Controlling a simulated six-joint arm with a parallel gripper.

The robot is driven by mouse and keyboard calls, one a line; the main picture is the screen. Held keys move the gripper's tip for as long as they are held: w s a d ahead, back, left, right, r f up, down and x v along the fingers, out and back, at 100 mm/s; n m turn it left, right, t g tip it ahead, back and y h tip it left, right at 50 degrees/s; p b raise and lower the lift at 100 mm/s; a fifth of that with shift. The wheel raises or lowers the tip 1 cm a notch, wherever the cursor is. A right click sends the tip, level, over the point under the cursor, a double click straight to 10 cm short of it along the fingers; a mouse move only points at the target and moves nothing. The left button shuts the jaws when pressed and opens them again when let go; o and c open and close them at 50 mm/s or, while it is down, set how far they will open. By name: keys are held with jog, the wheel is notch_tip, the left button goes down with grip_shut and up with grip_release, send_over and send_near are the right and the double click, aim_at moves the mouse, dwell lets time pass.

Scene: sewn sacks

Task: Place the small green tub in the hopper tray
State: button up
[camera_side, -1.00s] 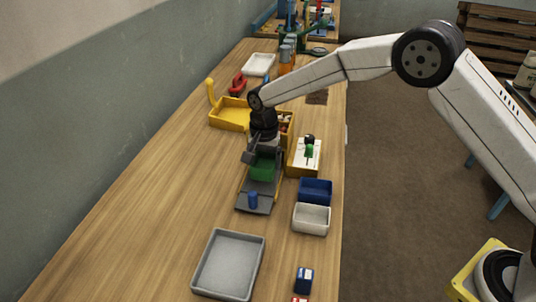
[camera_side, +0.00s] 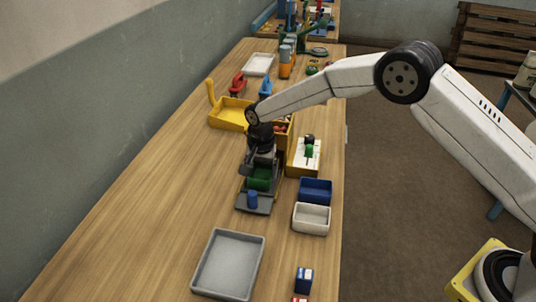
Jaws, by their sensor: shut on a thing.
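The small green tub (camera_side: 260,179) is held in my gripper (camera_side: 259,168), which is shut on it. The tub sits low at the far part of a dark grey tray-like stand (camera_side: 254,207), just behind a small blue cylinder (camera_side: 252,199). I cannot tell whether the tub touches the stand. A yellow tray (camera_side: 228,115) with an upright handle lies farther back on the left. I cannot tell for sure which of these is the hopper tray. My gripper hides part of the tub.
To the right are a yellow box with a white top (camera_side: 305,156), a blue bin (camera_side: 315,190) and a white bin (camera_side: 312,218). A large grey tray (camera_side: 229,264) lies in front. Bare wood is free on the left of the bench.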

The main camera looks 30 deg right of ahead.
aim_at(262, 178)
jog(key=shift+f, duration=0.15)
jog(key=o, duration=1)
jog(key=shift+o, duration=0.2)
notch_tip(262, 178, up, 12)
dwell(0.5)
jog(key=s+d+f+n+t, duration=0.1)
jog(key=s+d+n, duration=0.3)
jog(key=s, duration=0.9)
jog(key=s+d+f+n+t, duration=0.1)
jog(key=s+d+n, duration=0.4)
jog(key=s+d, duration=0.6)
jog(key=s, duration=0.3)
jog(key=shift+d+t, duration=0.15)
jog(key=shift+t, duration=0.15)
